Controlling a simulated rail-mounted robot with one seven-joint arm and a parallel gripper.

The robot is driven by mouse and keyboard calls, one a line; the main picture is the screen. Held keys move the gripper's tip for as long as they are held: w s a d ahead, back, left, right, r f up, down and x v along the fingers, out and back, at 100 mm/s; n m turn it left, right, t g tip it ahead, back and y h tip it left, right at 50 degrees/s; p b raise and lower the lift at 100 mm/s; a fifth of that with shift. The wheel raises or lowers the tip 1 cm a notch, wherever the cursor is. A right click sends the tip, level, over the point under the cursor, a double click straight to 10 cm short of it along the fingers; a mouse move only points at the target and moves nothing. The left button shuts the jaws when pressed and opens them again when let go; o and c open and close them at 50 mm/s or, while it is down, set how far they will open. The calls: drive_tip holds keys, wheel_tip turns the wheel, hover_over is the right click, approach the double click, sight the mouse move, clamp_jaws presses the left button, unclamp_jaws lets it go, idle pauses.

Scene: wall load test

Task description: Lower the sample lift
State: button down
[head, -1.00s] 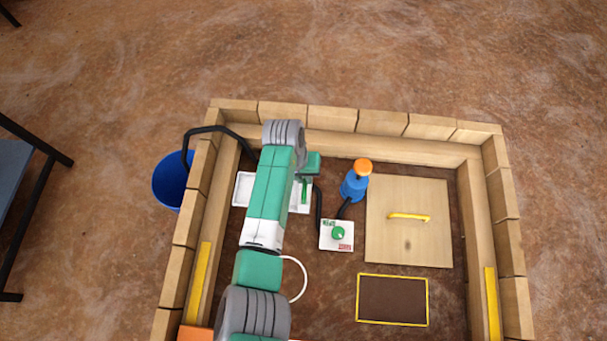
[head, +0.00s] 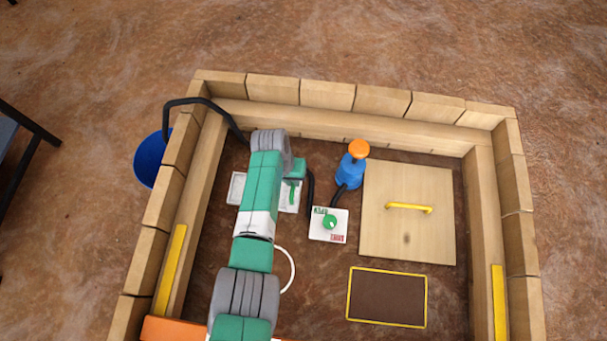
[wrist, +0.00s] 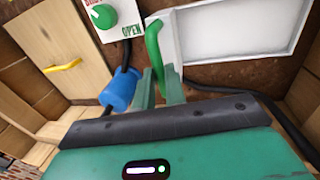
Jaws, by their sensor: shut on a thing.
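A green handle (wrist: 155,45) rises beside the white tray (wrist: 245,35) in the wrist view. My gripper (wrist: 160,84) is shut on the handle's lower part, with one finger on each side. In the head view the handle (head: 292,196) shows at the tray's right part, just below my gripper, whose fingertips are hidden there. A white control box (head: 328,226) carries a green knob (head: 329,223), with OPEN in green and a red word I cannot read clearly. A blue pump body (head: 350,172) with an orange top (head: 359,149) stands behind the box. I cannot tell which part is the sample lift.
A wooden panel (head: 405,230) with a yellow handle (head: 408,207) lies right of the box. A yellow-edged dark rectangle (head: 387,298) is in front. Timber walls (head: 330,95) surround the pit. A black hose (head: 205,102) crosses the left wall near a blue bucket (head: 149,160).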

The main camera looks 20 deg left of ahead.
drive_tip(key=shift+s+f+b, duration=0.1)
drive_tip(key=shift+f+b, duration=0.5)
drive_tip(key=shift+f, duration=1.15)
drive_tip(key=c, duration=1.5)
unclamp_jaws()
drive_tip(key=shift+o, duration=0.2)
wheel_tip(320, 180, up, 8)
drive_tip(key=a+p, duration=0.1)
drive_tip(key=p, duration=0.3)
drive_tip(key=shift+a+f+p, duration=0.15)
drive_tip(key=shift+a+p, duration=0.1)
drive_tip(key=shift+p, duration=0.15)
